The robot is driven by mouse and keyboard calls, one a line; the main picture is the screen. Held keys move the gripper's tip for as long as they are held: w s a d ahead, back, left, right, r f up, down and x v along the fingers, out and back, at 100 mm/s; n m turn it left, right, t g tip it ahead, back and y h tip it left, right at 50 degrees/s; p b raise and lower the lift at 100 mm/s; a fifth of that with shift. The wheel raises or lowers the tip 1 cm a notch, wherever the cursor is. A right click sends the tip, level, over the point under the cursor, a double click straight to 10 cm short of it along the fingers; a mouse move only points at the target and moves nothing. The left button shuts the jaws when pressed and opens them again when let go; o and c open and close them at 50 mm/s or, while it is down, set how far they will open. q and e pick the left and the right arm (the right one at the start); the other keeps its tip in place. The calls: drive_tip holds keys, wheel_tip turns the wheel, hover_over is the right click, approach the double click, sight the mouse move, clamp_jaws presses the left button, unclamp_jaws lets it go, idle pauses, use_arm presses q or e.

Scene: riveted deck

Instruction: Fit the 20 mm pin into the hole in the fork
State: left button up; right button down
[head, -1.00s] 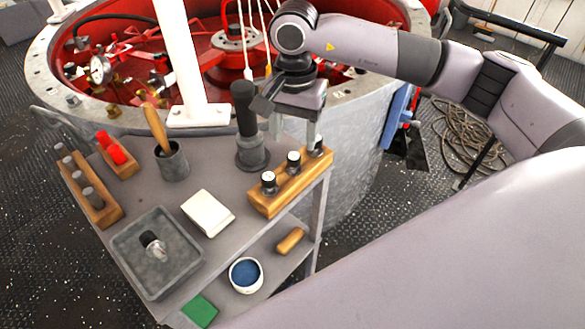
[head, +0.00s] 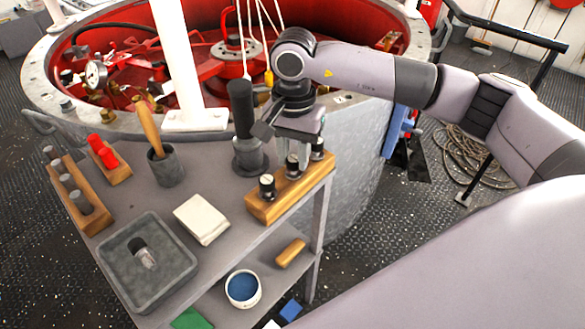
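My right gripper (head: 300,138) points down just above and behind the wooden block (head: 262,211) on the bench. Its fingers look spread, and nothing shows held between them. Three black-topped pins stand in that block: a near one (head: 267,187), a middle one (head: 293,165) and a far one (head: 317,149). The far two are close to the fingertips; contact cannot be told. Which one is 20 mm cannot be read. The fork cannot be made out for certain; red machinery (head: 200,62) fills the round well behind. My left gripper is out of view.
The bench carries a dark upright cylinder (head: 241,110), a cup with a wooden handle (head: 165,166), a grey tray (head: 180,268) holding a small metal part, a white pad (head: 202,219) and a rack of grey pins (head: 92,218). A white post (head: 176,60) stands at the well's rim.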

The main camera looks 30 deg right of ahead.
drive_tip(key=shift+r, duration=0.1)
drive_tip(key=shift+r+p, duration=1.6)
drive_tip(key=shift+r, duration=1.1)
drive_tip(key=shift+s+f, duration=0.1)
idle(0.4)
